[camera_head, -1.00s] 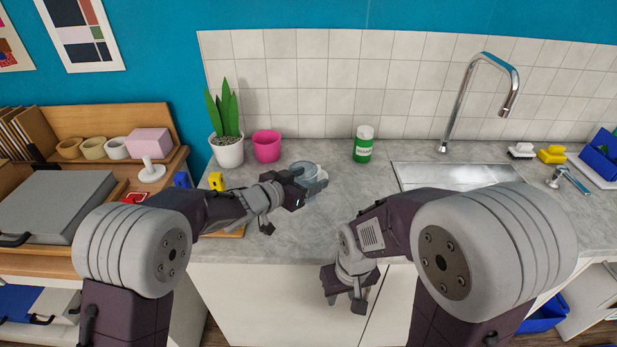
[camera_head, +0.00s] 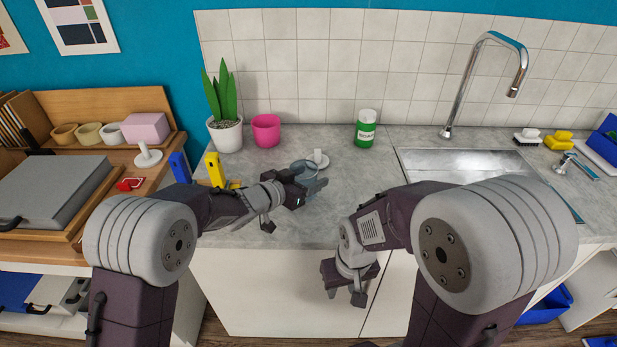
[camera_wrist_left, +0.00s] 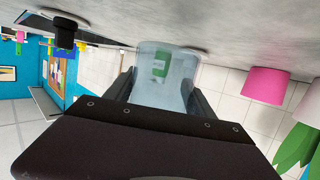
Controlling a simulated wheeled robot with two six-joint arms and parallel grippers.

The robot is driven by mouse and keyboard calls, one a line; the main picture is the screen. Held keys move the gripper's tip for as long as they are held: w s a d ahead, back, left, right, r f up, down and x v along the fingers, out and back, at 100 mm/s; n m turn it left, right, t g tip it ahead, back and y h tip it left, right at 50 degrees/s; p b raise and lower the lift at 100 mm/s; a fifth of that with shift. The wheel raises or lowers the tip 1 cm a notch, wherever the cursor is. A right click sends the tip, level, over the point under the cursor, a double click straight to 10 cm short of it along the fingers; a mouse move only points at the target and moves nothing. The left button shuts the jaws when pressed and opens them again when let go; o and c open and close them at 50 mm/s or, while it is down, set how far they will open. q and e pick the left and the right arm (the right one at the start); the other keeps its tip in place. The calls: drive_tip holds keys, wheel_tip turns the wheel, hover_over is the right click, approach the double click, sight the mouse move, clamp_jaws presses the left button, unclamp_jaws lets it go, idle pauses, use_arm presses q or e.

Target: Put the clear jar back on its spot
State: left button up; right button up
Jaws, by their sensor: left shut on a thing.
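The clear jar (camera_head: 304,168) is a bluish see-through cylinder above the grey counter, near its front-left part. My left gripper (camera_head: 308,189) is shut on it. In the left wrist view the jar (camera_wrist_left: 163,80) sits between the two dark fingers of my left gripper (camera_wrist_left: 160,95), and a green bottle shows through it. I cannot tell the gap between jar and counter. A small white round piece (camera_head: 320,158) stands on the counter just behind the jar, partly hidden by it. My right gripper (camera_head: 345,295) hangs empty and open in front of the cabinet, below the counter edge.
A pink pot (camera_head: 266,131) and a potted plant (camera_head: 226,135) stand at the back left. A green bottle (camera_head: 365,133) stands behind to the right. The sink (camera_head: 465,162) is right; the counter's middle is clear.

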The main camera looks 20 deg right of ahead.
use_arm(q)
drive_tip(key=shift+f, duration=0.5)
idle(0.3)
drive_tip(key=shift+f+b, duration=0.7)
drive_tip(key=shift+b, duration=0.1)
drive_tip(key=shift+f+b, duration=0.4)
drive_tip(key=shift+f, duration=0.2)
drive_tip(key=shift+f, duration=0.2)
